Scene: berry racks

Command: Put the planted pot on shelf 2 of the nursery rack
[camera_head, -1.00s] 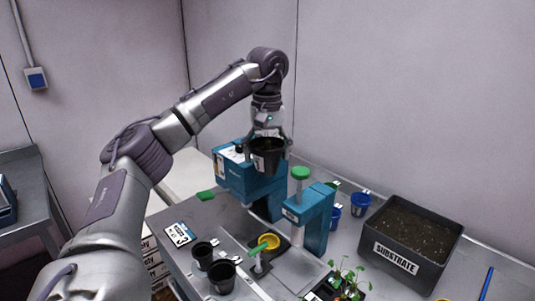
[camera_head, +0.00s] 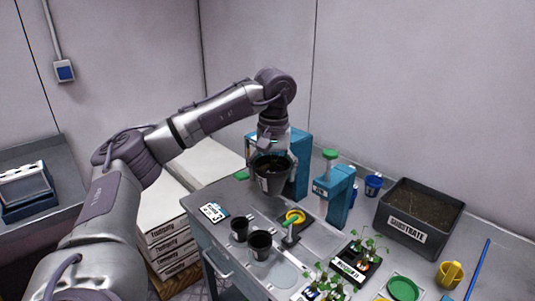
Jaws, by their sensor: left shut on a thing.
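The left gripper is shut on this pot. I cannot make out a plant in it. Two other black pots, one (camera_head: 239,230) and another (camera_head: 260,245), stand on the bench below and to the left. Seedlings with green leaves stand in a black tray (camera_head: 343,270) at the front. The nursery rack is not identifiable in view. My right gripper is not in view.
A blue press-like machine (camera_head: 341,195) and a dark substrate bin (camera_head: 412,240) stand at the back of the bench. A yellow cup (camera_head: 449,274) and a blue rod (camera_head: 478,270) lie right. White stacked boxes (camera_head: 165,225) stand left of the bench.

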